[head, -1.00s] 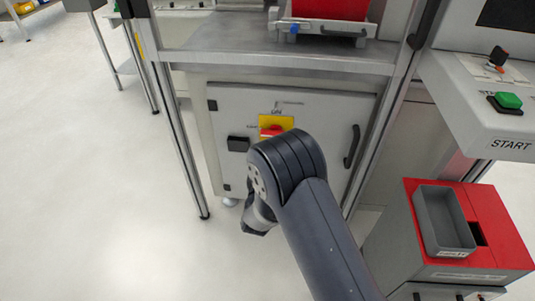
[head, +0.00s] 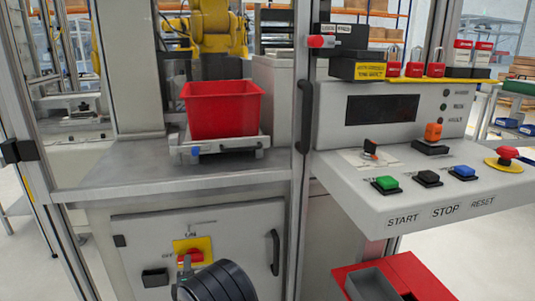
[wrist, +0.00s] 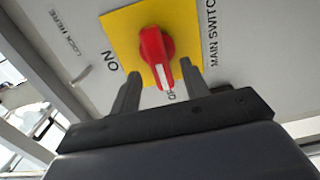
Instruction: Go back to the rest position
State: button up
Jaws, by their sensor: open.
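The main switch, a red rotary knob (wrist: 153,45) on a yellow plate (wrist: 118,24), fills the upper middle of the wrist view. Its white mark points down toward the partly hidden OFF label; ON is at the left. My gripper (wrist: 160,68) is open, its two dark fingers either side of the knob's lower end. I cannot tell if they touch it. In the head view the yellow plate (head: 203,243) shows on the grey cabinet door (head: 235,232).
A control desk with START (head: 386,184), STOP and RESET buttons juts out at the right. A red bin (head: 222,112) sits on a carriage above the cabinet. A red box (head: 415,272) stands low at the right. A frame post (head: 303,120) and door handle (head: 275,252) are close.

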jog(key=shift+x, duration=1)
jog(key=p+v, duration=0.2)
jog(key=v, duration=0.9)
jog(key=w+a+m+b, duration=0.2)
jog(key=w+m+b, duration=0.2)
jog(key=w, duration=0.6)
jog(key=shift+w+r+m, duration=0.3)
jog(key=shift+w+m, duration=0.1)
jog(key=shift+m, duration=0.6)
jog(key=shift+a+r, duration=0.1)
